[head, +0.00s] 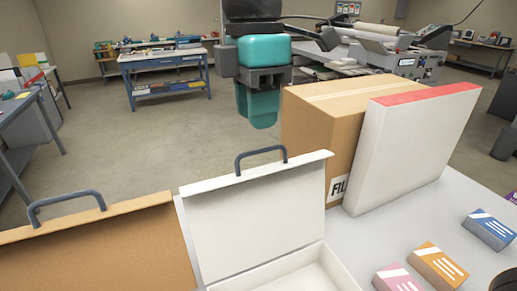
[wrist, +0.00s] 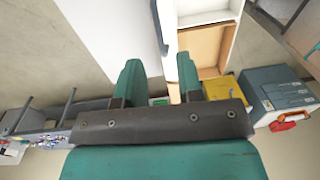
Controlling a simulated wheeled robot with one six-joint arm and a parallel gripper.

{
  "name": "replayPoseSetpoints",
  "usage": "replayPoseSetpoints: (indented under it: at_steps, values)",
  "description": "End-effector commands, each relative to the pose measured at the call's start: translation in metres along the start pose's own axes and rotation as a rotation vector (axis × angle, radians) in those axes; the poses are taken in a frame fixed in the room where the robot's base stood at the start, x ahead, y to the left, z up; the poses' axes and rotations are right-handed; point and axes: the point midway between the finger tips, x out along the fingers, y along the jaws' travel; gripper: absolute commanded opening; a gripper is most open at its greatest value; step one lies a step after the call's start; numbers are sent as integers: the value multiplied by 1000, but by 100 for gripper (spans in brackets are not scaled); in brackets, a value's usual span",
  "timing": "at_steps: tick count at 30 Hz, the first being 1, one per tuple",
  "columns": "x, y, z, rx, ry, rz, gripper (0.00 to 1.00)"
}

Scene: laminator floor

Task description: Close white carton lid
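The white carton's lid (head: 255,222) stands open and upright in the head view, with a grey handle (head: 260,154) on its top edge. The white carton's body (head: 300,274) shows in part at the bottom, open and looking empty. My gripper (head: 256,120) hangs above and beyond the lid, apart from the handle in the picture. In the wrist view my gripper (wrist: 158,65) has its two teal fingers apart with nothing between them. A white panel with a grey handle lies ahead of the fingers there; I cannot tell surely that it is this lid.
A brown carton lid (head: 95,250) with a grey handle (head: 65,203) stands open at left. A large cardboard box (head: 312,135) and a white box with a red top (head: 415,150) stand at right. Small blue (head: 488,229), orange (head: 438,265) and pink (head: 397,279) boxes lie on the table.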

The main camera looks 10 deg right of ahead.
Motion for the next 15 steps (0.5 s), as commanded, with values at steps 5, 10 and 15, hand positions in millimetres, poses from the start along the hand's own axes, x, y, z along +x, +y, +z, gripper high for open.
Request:
replayPoseSetpoints:
  at_steps: [5,10,15]
  values:
    - [29,0,1,2,-2,-4,34]
    - [46,0,1,3,0,-2,34]
    - [50,0,1,3,1,0,34]
